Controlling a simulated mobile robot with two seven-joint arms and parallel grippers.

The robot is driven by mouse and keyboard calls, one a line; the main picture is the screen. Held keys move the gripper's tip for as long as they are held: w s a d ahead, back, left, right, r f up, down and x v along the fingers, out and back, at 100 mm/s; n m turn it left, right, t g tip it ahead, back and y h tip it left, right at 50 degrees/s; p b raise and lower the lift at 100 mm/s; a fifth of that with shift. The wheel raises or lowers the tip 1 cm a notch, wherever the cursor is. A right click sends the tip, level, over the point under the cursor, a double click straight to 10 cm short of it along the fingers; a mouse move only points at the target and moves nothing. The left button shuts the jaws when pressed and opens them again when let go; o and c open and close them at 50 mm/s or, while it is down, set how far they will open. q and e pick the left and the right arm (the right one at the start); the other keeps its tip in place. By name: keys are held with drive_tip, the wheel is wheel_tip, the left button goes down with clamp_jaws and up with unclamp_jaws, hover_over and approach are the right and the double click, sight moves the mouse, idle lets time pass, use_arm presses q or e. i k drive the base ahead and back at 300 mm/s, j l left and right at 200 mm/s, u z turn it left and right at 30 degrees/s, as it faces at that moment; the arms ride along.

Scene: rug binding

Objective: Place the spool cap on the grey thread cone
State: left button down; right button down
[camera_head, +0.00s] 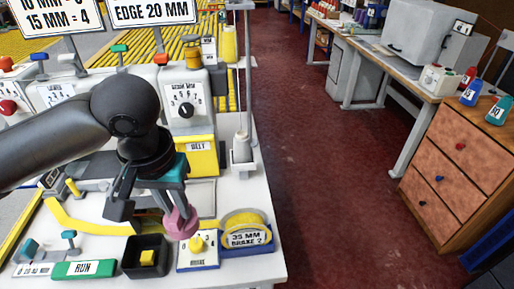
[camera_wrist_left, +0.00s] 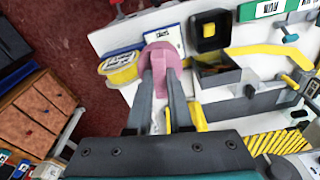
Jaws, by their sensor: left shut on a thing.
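The pink spool cap (camera_head: 181,224) hangs from my left gripper (camera_head: 175,207), which is shut on it. In the left wrist view the pink cap (camera_wrist_left: 164,53) sits between the tips of both fingers (camera_wrist_left: 161,72). The cap is above the front of the white table, near the dial box. The grey thread cone (camera_head: 242,148) stands upright on the table's right side, farther back and to the right of the cap. A thin rod rises at the cone. I cannot make out the cone clearly in the left wrist view. My right gripper is not in view.
A yellow tape roll (camera_head: 246,220) labelled 35 mm, a white dial box (camera_head: 198,251) and a black tray (camera_head: 130,264) with a yellow block lie at the table's front. A machine with a dial (camera_head: 186,100) stands behind. A thread stand (camera_head: 243,70) rises near the cone.

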sight(242, 139)
drive_tip(key=i+l+u, duration=0.1)
drive_tip(key=l, duration=0.25)
drive_tip(key=i+l+u, duration=0.15)
drive_tip(key=i+l, duration=0.2)
drive_tip(key=i+l+u, duration=0.1)
drive_tip(key=l, duration=0.25)
drive_tip(key=i+l+u, duration=0.15)
drive_tip(key=l, duration=0.25)
drive_tip(key=i+l, duration=0.1)
drive_tip(key=i, duration=0.15)
